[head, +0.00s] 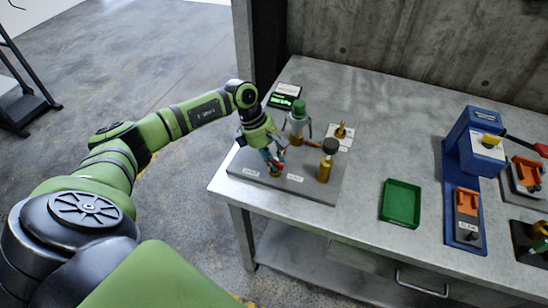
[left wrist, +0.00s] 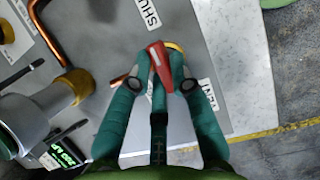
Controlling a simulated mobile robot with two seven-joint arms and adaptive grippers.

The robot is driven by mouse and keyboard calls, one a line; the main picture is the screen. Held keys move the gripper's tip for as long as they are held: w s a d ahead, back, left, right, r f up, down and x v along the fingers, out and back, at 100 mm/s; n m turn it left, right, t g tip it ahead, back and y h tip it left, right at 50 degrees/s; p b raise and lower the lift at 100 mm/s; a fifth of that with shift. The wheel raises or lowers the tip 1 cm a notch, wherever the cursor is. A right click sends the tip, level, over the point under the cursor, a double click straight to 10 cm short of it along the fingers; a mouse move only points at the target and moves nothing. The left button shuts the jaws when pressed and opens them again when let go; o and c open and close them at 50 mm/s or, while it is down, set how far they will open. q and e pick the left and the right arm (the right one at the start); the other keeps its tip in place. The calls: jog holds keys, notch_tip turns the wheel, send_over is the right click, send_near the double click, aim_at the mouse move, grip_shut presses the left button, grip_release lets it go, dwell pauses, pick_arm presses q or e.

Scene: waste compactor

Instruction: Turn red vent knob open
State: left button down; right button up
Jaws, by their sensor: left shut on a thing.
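The red vent knob (left wrist: 159,65) is a tapered red handle on the grey plate (left wrist: 105,45). In the left wrist view it sits between the teal fingers of my left gripper (left wrist: 160,82), which are closed on it. In the head view my left gripper (head: 273,162) points down at the plate's front left, and its fingers mostly hide the knob. A label whose visible letters read "SHU" (left wrist: 148,12) lies above the knob in the wrist view. A second label (left wrist: 208,96), partly covered by a finger, lies to its right. My right gripper is not seen.
A green-capped canister (head: 297,117) and a brass cylinder with a dark cap (head: 327,165) stand close to the gripper. A small lit display (head: 284,98) is behind. A green tray (head: 401,203) and a blue press (head: 473,150) stand to the right. Bare table lies between plate and tray.

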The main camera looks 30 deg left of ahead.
pick_arm(q)
jog(key=shift+d, duration=0.1)
jog(key=n, duration=0.2)
jog(key=n+t, duration=0.1)
jog(key=n+t+b, duration=0.1)
jog(key=n, duration=0.1)
jog(key=shift+s+f+n+y, duration=0.1)
jog(key=shift+s+n+y, duration=0.2)
jog(key=shift+y, duration=0.1)
jog(key=n+t+y+b, duration=0.1)
jog(key=n, duration=0.2)
jog(key=shift+n+b, duration=0.3)
jog(key=n+y+b, duration=0.1)
jog(key=n+b, duration=0.1)
jog(key=n+y+b, duration=0.1)
jog(key=n+b, duration=0.1)
jog(key=n, duration=0.1)
jog(key=shift+s+d+f+t, duration=0.1)
jog(key=shift+d+t, duration=0.05)
jog(key=shift+t, duration=0.15)
jog(key=shift+r+n+y+b, duration=0.2)
jog(key=shift+n+y+b, duration=0.5)
jog(key=shift+n+b, duration=0.85)
jog(key=shift+n, duration=0.35)
jog(key=c, duration=1.1)
grip_release()
